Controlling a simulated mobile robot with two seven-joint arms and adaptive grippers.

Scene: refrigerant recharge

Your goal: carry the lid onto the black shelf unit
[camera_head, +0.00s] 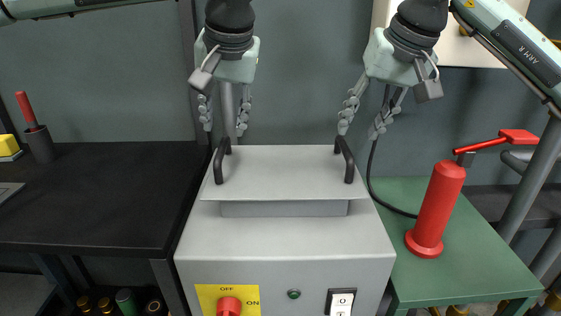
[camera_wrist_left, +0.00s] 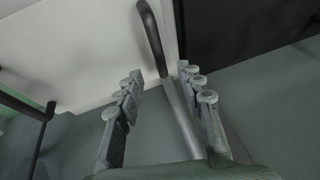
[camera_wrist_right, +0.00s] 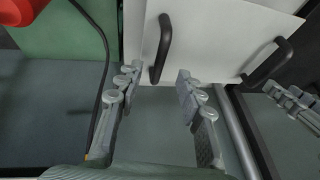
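The lid (camera_head: 282,178) is a light grey plate with two black handles, lying on top of the grey machine box (camera_head: 285,245). My left gripper (camera_head: 223,133) is open and empty, just behind and above the left handle (camera_head: 220,160); the left wrist view shows that handle (camera_wrist_left: 152,35) ahead of its fingers. My right gripper (camera_head: 358,133) is open and empty, just behind and above the right handle (camera_head: 345,158); the right wrist view shows that handle (camera_wrist_right: 161,48) ahead of its fingers. The black shelf unit (camera_head: 90,200) stands left of the machine, its top mostly bare.
On the black shelf's far left are a dark cup (camera_head: 40,144) with a red-handled tool and a yellow item (camera_head: 8,146). Right of the machine, a red cylinder (camera_head: 437,210) stands on a green table (camera_head: 405,195), with a black hose (camera_head: 372,180) beside the lid.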

